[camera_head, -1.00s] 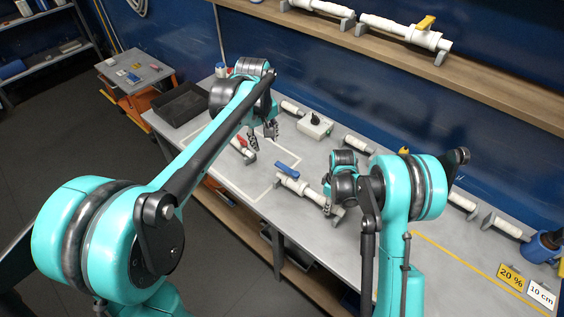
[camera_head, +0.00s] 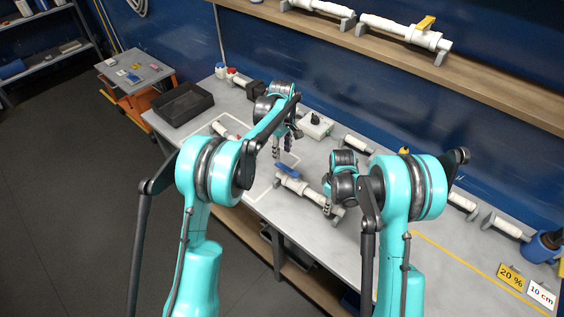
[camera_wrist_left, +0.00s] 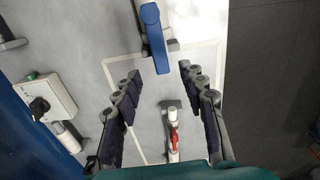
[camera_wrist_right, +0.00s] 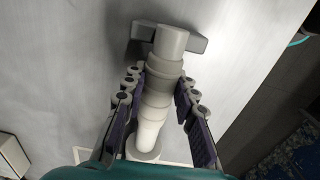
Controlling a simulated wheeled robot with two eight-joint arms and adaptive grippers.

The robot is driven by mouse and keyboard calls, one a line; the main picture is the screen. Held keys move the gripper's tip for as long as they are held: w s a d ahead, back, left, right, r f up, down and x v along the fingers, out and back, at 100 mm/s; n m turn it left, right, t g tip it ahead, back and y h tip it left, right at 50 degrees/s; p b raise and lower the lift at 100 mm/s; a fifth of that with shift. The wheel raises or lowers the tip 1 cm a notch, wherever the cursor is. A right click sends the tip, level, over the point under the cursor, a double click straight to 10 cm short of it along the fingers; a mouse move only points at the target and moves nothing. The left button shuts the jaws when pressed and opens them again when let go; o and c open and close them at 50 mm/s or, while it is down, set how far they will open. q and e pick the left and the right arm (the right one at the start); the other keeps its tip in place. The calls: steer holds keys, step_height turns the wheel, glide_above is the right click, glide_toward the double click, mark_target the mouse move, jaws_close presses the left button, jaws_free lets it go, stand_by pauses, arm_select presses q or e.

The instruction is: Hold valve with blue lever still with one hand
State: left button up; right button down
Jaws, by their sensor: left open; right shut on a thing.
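The valve with blue lever lies on the grey table, a white pipe body (camera_head: 297,187) with a blue lever (camera_head: 289,171) on top at its far-left end. My right gripper (camera_head: 328,207) is shut on the near-right end of its pipe. In the right wrist view the pipe (camera_wrist_right: 155,108) runs between the two fingers, with a grey support beyond; the lever is out of that view. My left gripper (camera_head: 284,147) is open and empty above the table, close to the lever. In the left wrist view the blue lever (camera_wrist_left: 153,38) shows ahead, around the gap between its fingertips.
A red-levered valve (camera_wrist_left: 174,138) lies near the white outlined area on the table. A grey box with a black knob (camera_head: 316,126) stands behind. A black tray (camera_head: 183,104) sits at the far left. Several pipe pieces line the back edge.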

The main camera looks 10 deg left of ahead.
mark_target(282, 166)
arm_select(q)
step_height(282, 166, down, 6)
steer(key=shift+f, duration=0.15)
jaws_close()
